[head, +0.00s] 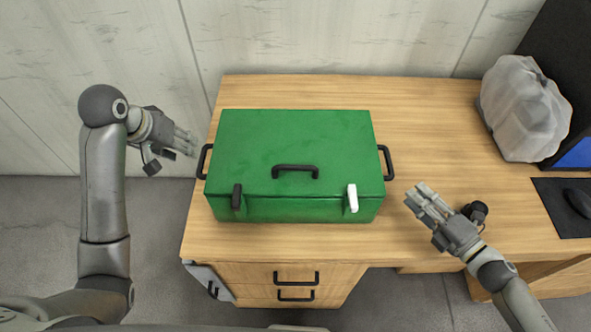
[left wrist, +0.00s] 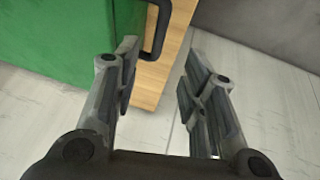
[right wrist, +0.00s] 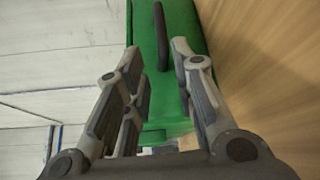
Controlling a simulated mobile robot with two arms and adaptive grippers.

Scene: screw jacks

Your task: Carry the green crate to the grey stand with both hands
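The green crate (head: 293,145) sits closed on the wooden desk. It has a black handle at each end, a black handle on its lid, and one black and one white latch at the front. My left gripper (head: 193,144) is open and empty, just left of the crate's left handle (head: 204,161). In the left wrist view that handle (left wrist: 157,28) lies beyond the open fingers (left wrist: 158,75). My right gripper (head: 418,195) is open and empty, right of and nearer than the right handle (head: 387,162). In the right wrist view the handle (right wrist: 160,35) lies beyond the fingers. I see no grey stand.
The wooden desk (head: 440,120) has free room right of the crate. A grey wrapped lump (head: 524,108) stands at the back right beside a black panel. A dark mouse (head: 578,202) lies on a black mat at the right. Drawers (head: 297,284) are below the front edge.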

